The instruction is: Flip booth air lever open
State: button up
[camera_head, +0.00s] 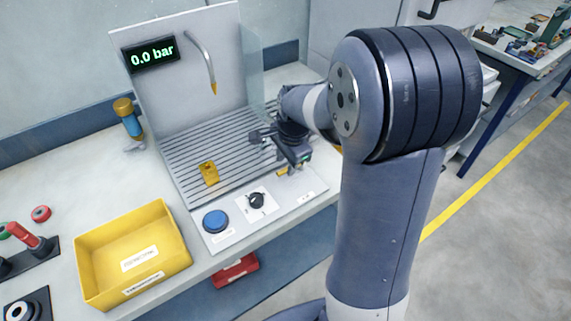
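The booth (184,60) has a pale back panel with a display (149,54) reading 0.0 bar. A curved nozzle (206,62) with a yellow tip hangs over its slatted grille (190,148). A small yellow piece (283,171) shows at the front right of the booth, just below my gripper; it may be the air lever, but most of it is hidden. My gripper (279,153) is over the right side of the grille, close to that yellow piece. Its fingers are small and partly hidden, so I cannot tell their opening or any contact.
A yellow block (209,173) lies on the grille. A blue button (216,220) and black knob (256,200) are on the front panel. A blue-and-yellow cylinder (129,119) stands left of the booth. A yellow bin (135,250) sits front left. A clear side screen (250,75) stands behind my gripper.

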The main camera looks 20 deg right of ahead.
jog(key=shift+w+a+f, duration=0.1)
jog(key=shift+w+f, duration=0.05)
jog(key=shift+f, duration=0.45)
jog(key=shift+w+f, duration=0.1)
jog(key=shift+f, duration=0.45)
jog(key=shift+c, duration=0.5)
grip_shut()
